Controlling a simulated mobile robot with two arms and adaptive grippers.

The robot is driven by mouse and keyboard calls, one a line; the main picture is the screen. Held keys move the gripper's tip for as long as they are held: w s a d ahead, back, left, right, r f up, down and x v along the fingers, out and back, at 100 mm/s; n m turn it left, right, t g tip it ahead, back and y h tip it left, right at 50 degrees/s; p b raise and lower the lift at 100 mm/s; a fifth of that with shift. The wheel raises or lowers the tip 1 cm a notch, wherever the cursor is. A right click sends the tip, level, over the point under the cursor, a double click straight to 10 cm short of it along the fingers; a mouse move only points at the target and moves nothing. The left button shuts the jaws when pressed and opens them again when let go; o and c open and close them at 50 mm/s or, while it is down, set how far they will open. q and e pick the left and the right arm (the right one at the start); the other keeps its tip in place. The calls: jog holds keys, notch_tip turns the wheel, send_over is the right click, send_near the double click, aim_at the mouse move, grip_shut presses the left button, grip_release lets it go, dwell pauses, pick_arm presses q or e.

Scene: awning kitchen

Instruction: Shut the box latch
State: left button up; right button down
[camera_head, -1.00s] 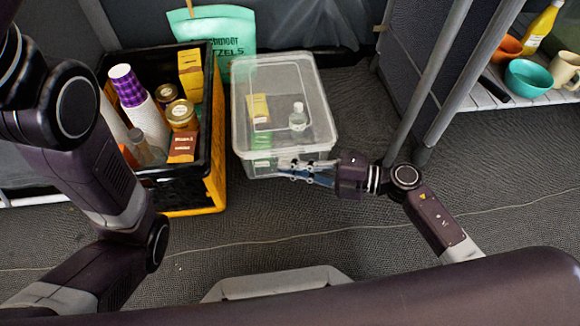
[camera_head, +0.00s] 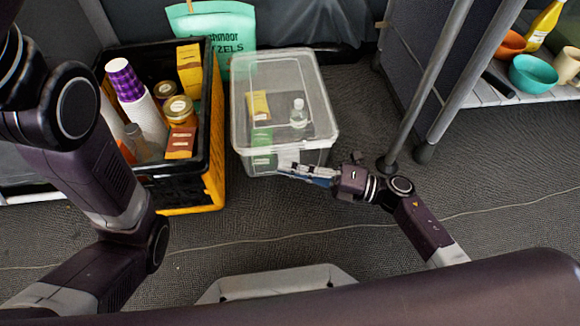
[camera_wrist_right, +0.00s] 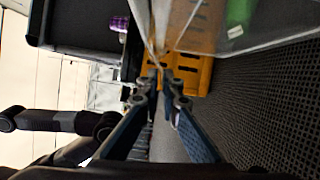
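The clear plastic box (camera_head: 322,120) stands on the floor in the head view with its lid (camera_head: 275,68) on top. A small bottle (camera_head: 298,114) and yellow and green packs show through it. My right gripper (camera_head: 284,170) is at the box's near side, below the lid edge, pointing left. In the right wrist view the fingers (camera_wrist_right: 164,74) converge with their tips close together, and the clear box wall (camera_wrist_right: 215,40) is right by them. Contact cannot be told. My left arm shows at the left, but its gripper is out of view.
A black and yellow crate (camera_head: 213,160) with cups, jars and packs stands close left of the box. A green pretzel bag (camera_head: 222,30) is behind. Metal shelf legs (camera_head: 425,90) stand to the right, with a teal bowl (camera_head: 533,75) on the shelf. Floor in front is clear.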

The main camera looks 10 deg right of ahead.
jog(key=shift+w+f+n+y, duration=0.3)
jog(key=shift+f+n, duration=0.2)
jog(key=shift+n, duration=0.4)
jog(key=shift+d, duration=0.1)
jog(key=c, duration=2.2)
grip_release()
jog(key=v, duration=1.2)
